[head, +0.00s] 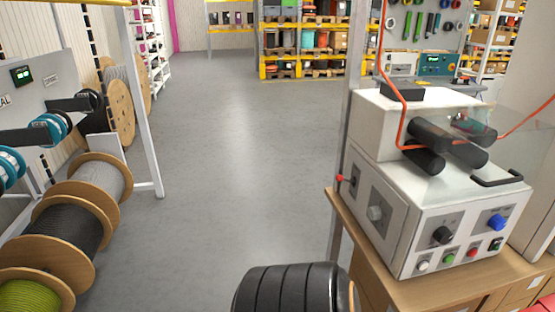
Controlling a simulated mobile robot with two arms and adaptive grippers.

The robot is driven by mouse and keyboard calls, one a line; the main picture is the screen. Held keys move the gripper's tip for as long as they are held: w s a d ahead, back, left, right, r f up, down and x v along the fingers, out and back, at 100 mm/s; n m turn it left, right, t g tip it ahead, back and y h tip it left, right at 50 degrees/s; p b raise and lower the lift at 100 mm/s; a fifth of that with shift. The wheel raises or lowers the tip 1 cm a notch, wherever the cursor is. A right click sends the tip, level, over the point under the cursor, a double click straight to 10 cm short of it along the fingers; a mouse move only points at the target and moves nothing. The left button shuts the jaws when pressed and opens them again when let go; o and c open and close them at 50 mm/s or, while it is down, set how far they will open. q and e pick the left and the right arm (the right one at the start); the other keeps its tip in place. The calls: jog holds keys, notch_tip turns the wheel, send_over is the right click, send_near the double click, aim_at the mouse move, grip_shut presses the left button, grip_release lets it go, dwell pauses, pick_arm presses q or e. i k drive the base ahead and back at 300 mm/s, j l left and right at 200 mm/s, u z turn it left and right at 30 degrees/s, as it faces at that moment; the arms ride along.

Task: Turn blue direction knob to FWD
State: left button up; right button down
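The blue direction knob (497,221) is on the front panel of a white cable machine (400,200), at the right of the head view. Neither of my grippers is in view.
The machine stands on a wooden bench (392,285); orange cable (401,95) runs into its black rollers (443,136). A black ribbed, round object (290,288) is at the bottom centre. Large cable reels (72,228) line the left. The grey floor (230,150) between is clear.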

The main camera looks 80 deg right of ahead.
aim_at(497, 223)
jog(key=z, duration=3.95)
